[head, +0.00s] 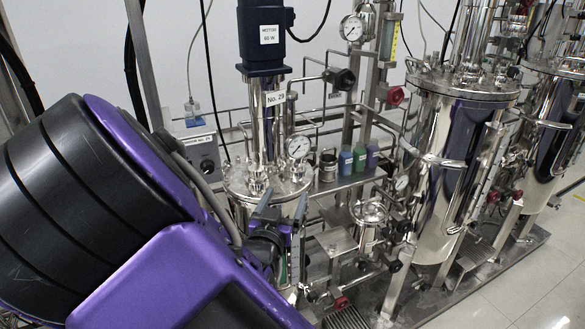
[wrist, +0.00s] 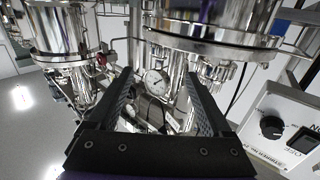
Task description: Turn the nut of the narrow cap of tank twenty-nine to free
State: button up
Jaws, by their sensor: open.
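Tank twenty-nine (head: 240,187) stands left of centre in the head view, with a "No. 29" label (head: 276,98) on the column above its lid. Several small shiny fittings and caps stand on the lid. I cannot tell which is the narrow cap or make out its nut. My gripper (head: 283,210) is in front of the tank, near the lid's front right edge. In the wrist view my gripper (wrist: 160,75) is open, with nothing between its fingers. A large steel vessel (wrist: 215,28) and a dial gauge (wrist: 157,82) lie beyond the fingers.
A blue motor (head: 265,35) stands above the tank. A pressure gauge (head: 298,147) and coloured bottles (head: 360,158) are to the right. Larger steel tanks (head: 455,160) stand farther right. A control box (wrist: 290,130) with a black knob is close on the right in the wrist view.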

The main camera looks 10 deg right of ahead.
aim_at(296, 174)
jog(key=b+x, duration=0.1)
jog(key=x, duration=1.2)
jog(key=shift+a, duration=0.1)
grip_shut()
